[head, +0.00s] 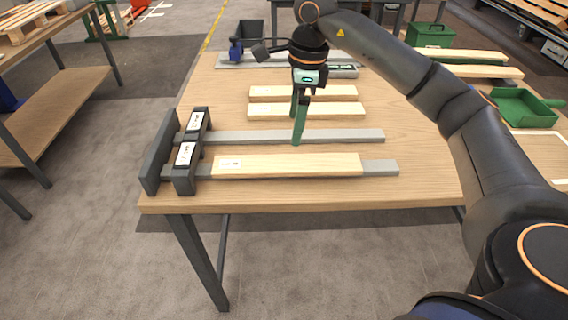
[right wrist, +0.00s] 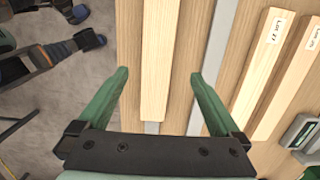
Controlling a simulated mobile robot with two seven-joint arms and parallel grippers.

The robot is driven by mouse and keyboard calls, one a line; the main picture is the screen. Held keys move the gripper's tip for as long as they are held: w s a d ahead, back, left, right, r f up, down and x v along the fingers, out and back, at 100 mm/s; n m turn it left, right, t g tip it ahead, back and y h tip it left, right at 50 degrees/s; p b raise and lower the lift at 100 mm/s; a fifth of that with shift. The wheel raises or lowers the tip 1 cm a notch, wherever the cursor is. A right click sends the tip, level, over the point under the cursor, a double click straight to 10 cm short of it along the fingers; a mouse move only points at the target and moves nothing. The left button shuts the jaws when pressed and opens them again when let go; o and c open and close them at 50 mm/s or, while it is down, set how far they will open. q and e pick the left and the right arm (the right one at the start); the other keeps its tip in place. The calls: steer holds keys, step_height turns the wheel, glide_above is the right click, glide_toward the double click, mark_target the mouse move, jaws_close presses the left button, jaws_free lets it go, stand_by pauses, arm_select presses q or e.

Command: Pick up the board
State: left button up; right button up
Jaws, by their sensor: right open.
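A pale wooden board (head: 290,163) with a white label near its left end lies along the front grey rail on the table. It also shows in the right wrist view (right wrist: 160,60), between my finger lines. My right gripper (head: 298,140) has green fingers and is above the table, by the far side of this board in the head view. In the right wrist view my right gripper (right wrist: 160,80) is open and empty, one finger on each side of the board. How high the tips are above it I cannot tell. My left gripper is not recognisable in either view.
A dark upright stop (head: 160,152) with two labelled blocks (head: 185,167) stands at the rails' left end. A second rail (head: 335,136) is bare. Two more boards (head: 270,111) (head: 335,91) lie behind it. A green tray (head: 523,108) is at the right.

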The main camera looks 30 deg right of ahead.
mark_target(287, 162)
steer(key=f, duration=0.3)
steer(key=a+f, duration=0.1)
steer(key=f, duration=0.6)
steer(key=shift+w+a+f, duration=0.1)
steer(key=shift+w+a, duration=0.1)
steer(key=c, duration=1.4)
